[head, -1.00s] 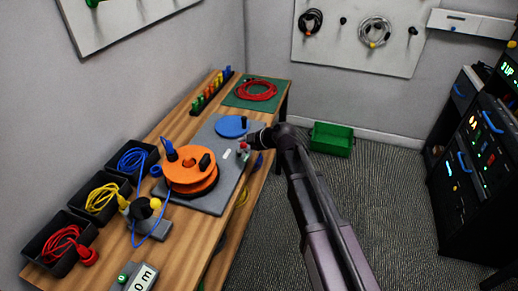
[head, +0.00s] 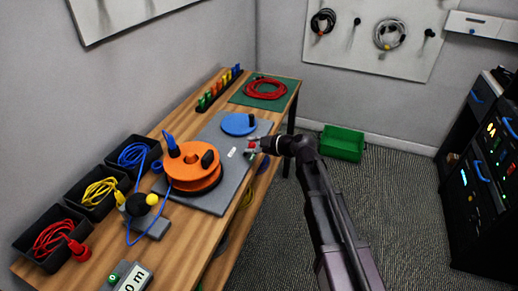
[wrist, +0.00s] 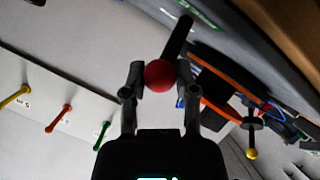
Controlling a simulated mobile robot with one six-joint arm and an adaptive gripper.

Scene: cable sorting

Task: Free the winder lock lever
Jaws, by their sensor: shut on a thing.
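The winder has an orange reel (head: 192,164) on a grey base plate (head: 212,201) on the bench, with a blue disc (head: 236,124) behind it. The lock lever ends in a red ball knob (wrist: 159,75); its dark arm (wrist: 178,38) runs up from the knob in the wrist view. My gripper (wrist: 157,82) is shut on the red knob, one finger on each side. In the head view my gripper (head: 257,147) is at the right edge of the plate, and the knob is partly hidden. The lever's pivot is not clear.
Black bins with blue (head: 133,156), yellow (head: 99,191) and red cables (head: 54,237) line the bench's left side. A blue cable runs from the reel past a yellow knob (head: 152,199). A green bin (head: 342,143) stands on the floor behind my arm.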

